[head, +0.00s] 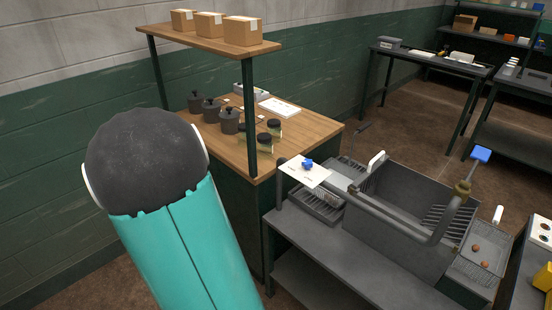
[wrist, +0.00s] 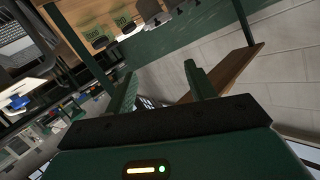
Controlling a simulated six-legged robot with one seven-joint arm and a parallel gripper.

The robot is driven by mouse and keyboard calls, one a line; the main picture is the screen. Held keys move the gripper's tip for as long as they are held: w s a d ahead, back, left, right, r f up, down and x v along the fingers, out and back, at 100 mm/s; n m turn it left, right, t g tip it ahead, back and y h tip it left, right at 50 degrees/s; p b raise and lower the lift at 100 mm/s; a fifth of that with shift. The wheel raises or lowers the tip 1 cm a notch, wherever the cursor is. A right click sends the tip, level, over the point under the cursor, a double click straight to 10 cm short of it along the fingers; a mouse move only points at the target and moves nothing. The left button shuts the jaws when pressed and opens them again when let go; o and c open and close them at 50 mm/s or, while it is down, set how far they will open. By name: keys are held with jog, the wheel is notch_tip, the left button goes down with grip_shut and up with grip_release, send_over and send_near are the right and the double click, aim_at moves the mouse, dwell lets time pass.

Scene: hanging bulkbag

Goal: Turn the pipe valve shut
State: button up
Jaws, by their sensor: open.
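A brass valve body (head: 462,190) with a blue handle (head: 481,154) stands at the right end of the grey pipe (head: 395,222) in the head view. A smaller blue knob (head: 308,164) sits on a white plate (head: 297,172) near the pipe's left part. This blue knob also seems to show at the left edge of the wrist view (wrist: 17,103). I cannot tell for certain which blue part is the task's valve handle. My gripper (wrist: 157,88) is open in the wrist view, its two fingers apart with nothing between them. It is away from both blue parts.
A wooden bench (head: 300,125) holds dark pots (head: 229,121), under a shelf (head: 205,40) with cardboard boxes (head: 243,31). A dark table (head: 430,62) stands farther back. Brown floor lies open between them.

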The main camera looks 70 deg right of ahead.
jog(key=s+d+f+m+g+h, duration=0.2)
jog(key=s+d+f+m+g, duration=0.3)
jog(key=s+d+g, duration=0.4)
jog(key=m+g+y, duration=0.4)
jog(key=m+g, duration=0.1)
jog(key=g, duration=0.5)
send_near(307, 164)
jog(key=d+x, duration=0.1)
jog(key=x, duration=1.1)
jog(key=shift+d+f+t, duration=0.2)
jog(key=shift+f+t, duration=0.1)
jog(key=shift+f, duration=0.2)
jog(key=c, duration=1)
